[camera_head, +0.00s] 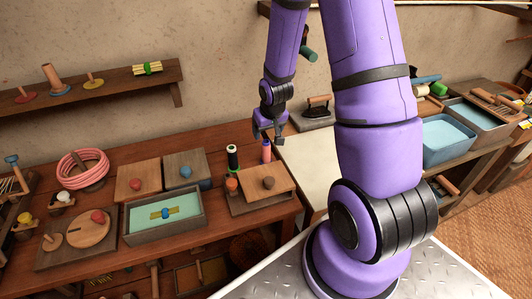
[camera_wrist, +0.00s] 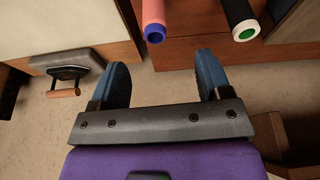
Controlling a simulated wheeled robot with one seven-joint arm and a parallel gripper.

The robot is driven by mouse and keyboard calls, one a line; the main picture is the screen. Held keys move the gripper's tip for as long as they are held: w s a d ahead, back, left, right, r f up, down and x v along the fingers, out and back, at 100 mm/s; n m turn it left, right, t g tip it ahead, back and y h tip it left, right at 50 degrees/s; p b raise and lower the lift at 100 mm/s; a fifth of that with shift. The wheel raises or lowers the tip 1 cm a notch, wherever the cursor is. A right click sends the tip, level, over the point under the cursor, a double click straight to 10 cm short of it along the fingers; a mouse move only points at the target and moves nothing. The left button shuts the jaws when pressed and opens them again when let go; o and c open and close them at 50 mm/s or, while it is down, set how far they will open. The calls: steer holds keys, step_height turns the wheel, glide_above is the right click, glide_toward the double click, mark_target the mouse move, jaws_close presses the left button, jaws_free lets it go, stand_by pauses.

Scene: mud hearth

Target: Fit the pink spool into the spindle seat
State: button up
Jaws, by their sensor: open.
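The pink spool (camera_head: 266,151) with a blue end stands upright on the bench beside a dark spool with green and white parts (camera_head: 233,158). In the wrist view the pink spool (camera_wrist: 153,14) shows at the top edge, ahead of my fingers and roughly in line with the gap between them. My gripper (camera_head: 268,138) is above and close to the pink spool in the head view. In the wrist view my gripper (camera_wrist: 160,78) is open, with nothing between its blue fingers. I cannot pick out the spindle seat with certainty.
The dark spool (camera_wrist: 240,16) is just right of the pink one in the wrist view. A wooden box with a knobbed lid (camera_head: 266,182) stands in front of the spools.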

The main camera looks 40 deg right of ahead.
mark_target(266, 144)
steer(key=x, duration=0.5)
steer(key=shift+f, duration=0.3)
steer(key=shift+d+x, duration=0.15)
steer(key=shift+x, duration=1.2)
steer(key=shift+d+x, duration=0.15)
steer(key=shift+x, duration=1.15)
steer(key=c, duration=1)
